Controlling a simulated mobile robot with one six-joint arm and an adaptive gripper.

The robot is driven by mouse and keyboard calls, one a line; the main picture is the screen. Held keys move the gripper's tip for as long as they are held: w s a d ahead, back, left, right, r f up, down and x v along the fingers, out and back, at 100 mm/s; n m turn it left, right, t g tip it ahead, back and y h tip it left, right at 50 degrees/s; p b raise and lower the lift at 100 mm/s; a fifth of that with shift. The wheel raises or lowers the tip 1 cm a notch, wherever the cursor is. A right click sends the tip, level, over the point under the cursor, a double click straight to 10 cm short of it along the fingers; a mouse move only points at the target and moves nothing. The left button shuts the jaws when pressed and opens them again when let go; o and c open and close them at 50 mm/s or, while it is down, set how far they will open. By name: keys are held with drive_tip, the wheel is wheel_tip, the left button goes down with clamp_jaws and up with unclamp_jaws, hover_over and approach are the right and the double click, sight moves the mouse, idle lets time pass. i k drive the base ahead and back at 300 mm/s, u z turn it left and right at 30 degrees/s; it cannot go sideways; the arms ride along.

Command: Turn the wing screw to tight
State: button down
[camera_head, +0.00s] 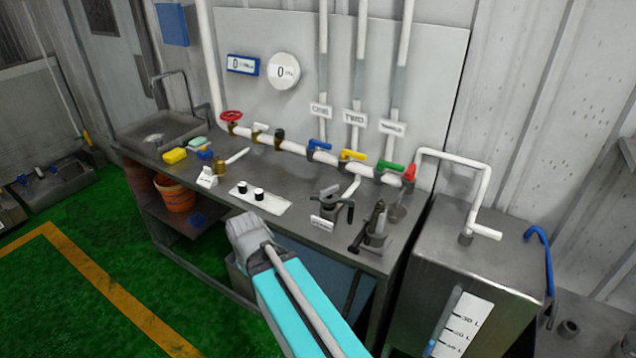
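I cannot make out a wing screw for certain at this size. A dark clamp-like fixture (330,205) with a black handle stands on the metal bench behind a small white label. To its right is a second metal fixture (377,226) with an upright spindle and a dark knob low on its left. A small brass-coloured part (221,168) with a white lever sits further left on the bench. My turquoise arm link rises from the bottom and ends in a grey joint in front of the bench edge. My gripper's fingers do not show.
The bench (300,228) carries a white plate with two black knobs (259,194), sponges (174,155) and a sink (160,135). A white pipe with coloured valve levers (352,155) runs along the back. A metal tank (455,265) stands right. Green floor lies open at left.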

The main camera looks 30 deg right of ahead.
sight(327, 192)
drive_tip(key=z, duration=1.15)
drive_tip(key=k, duration=0.5)
drive_tip(key=u, duration=0.2)
drive_tip(key=i, duration=0.5)
drive_tip(key=u, duration=0.05)
